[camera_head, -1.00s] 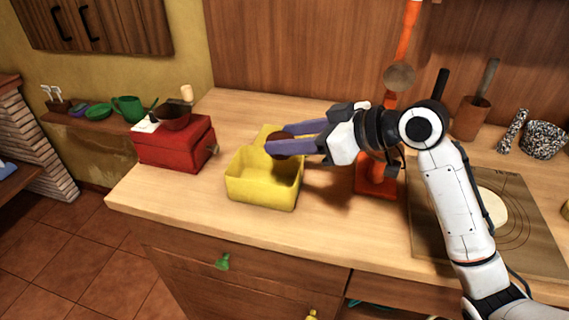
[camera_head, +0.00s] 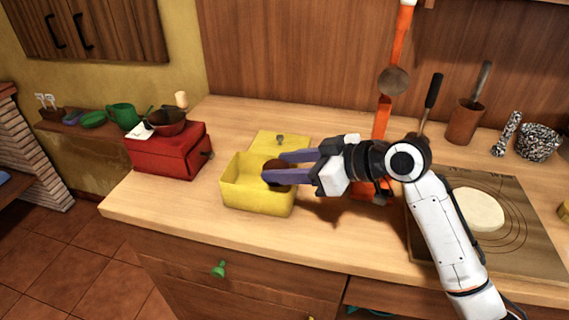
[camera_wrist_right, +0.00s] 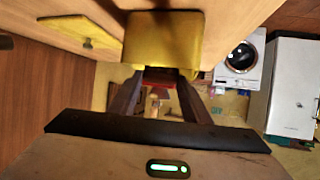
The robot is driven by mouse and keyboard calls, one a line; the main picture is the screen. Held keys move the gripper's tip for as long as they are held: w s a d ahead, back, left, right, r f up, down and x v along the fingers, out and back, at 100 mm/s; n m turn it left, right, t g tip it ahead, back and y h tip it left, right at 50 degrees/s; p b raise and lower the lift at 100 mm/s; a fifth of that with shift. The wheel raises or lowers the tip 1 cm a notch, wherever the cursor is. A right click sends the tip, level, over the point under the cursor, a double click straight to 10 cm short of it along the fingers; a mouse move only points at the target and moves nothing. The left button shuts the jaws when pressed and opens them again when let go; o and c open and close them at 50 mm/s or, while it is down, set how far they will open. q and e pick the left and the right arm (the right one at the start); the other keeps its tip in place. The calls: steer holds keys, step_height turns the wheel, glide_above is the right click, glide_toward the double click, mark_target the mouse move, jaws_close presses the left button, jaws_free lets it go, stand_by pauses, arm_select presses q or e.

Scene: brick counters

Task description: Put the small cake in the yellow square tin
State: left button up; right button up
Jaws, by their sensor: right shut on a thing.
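The yellow square tin (camera_head: 257,197) stands open on the wooden counter in the head view; it also shows in the right wrist view (camera_wrist_right: 163,38). My right gripper (camera_head: 268,171) reaches in from the right, with its purple fingers over the tin's right part. It is shut on the small brown cake (camera_head: 275,165), which sits at about rim height; the fingers hide much of it. Whether the cake touches the tin is unclear. My left gripper is not in view.
A yellow lid with a knob (camera_head: 283,144) lies behind the tin. A red box (camera_head: 168,152) with a bowl on top stands to the left. An orange stand (camera_head: 381,120) rises behind my right arm. A dark board with pale dough (camera_head: 474,209) lies at right.

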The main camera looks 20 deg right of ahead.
steer(key=o, duration=1)
steer(key=shift+f, duration=0.15)
steer(key=shift+o, duration=0.2)
steer(key=shift+r, duration=0.35)
steer(key=v, duration=1.2)
steer(key=shift+r, duration=0.25)
